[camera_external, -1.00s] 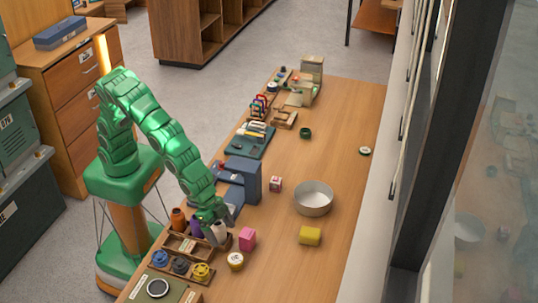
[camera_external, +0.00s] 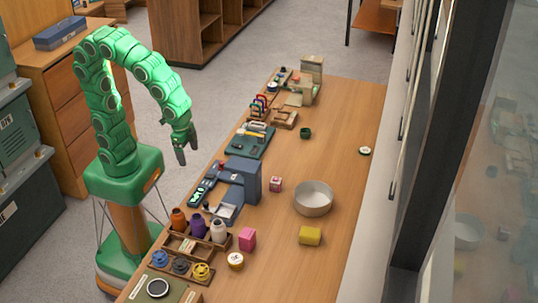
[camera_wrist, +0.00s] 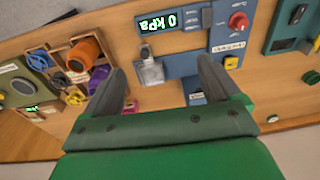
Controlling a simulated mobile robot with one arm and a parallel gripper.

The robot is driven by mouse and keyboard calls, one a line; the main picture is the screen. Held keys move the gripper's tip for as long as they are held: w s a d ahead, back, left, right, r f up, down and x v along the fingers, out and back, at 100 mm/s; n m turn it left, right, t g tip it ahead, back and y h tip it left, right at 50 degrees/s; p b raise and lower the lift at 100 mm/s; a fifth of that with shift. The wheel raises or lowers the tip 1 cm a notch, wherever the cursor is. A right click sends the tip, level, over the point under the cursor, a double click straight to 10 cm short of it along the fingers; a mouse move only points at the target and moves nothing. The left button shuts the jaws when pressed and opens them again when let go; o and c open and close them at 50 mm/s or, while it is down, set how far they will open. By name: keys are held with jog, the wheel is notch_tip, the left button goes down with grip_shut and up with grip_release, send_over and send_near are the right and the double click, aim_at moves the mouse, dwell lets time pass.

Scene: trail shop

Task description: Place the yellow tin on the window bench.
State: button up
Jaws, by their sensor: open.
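The long wooden window bench (camera_external: 345,130) runs beside the window. A yellow block-shaped item (camera_external: 310,235), perhaps the yellow tin, lies on it in front of the round metal bowl. A small round container (camera_external: 236,261) with a pale top and yellowish side stands near the spool rack; I cannot tell which is the tin. My gripper (camera_external: 181,150) is open and empty, raised by the bench's left edge, away from both. In the wrist view, the open fingers (camera_wrist: 160,68) point toward the blue device, with nothing between them.
The metal bowl (camera_external: 313,198) and pink block (camera_external: 247,239) stand on the bench. The blue device (camera_external: 243,180) and spool rack (camera_external: 180,243) line its left side. The wrist view shows the kPa display (camera_wrist: 171,20). The bench's right side is mostly clear.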

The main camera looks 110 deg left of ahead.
jog(key=s+a+g, duration=0.1)
jog(key=s+a, duration=0.3)
jog(key=s, duration=0.7)
jog(key=shift+s+r, duration=0.15)
jog(key=shift+r, duration=0.3)
jog(key=shift+o, duration=0.3)
jog(key=s+a+g, duration=0.1)
jog(key=s, duration=1)
jog(key=shift+a+f+g, duration=0.25)
jog(key=shift+a+g, duration=0.05)
jog(key=shift+a, duration=0.05)
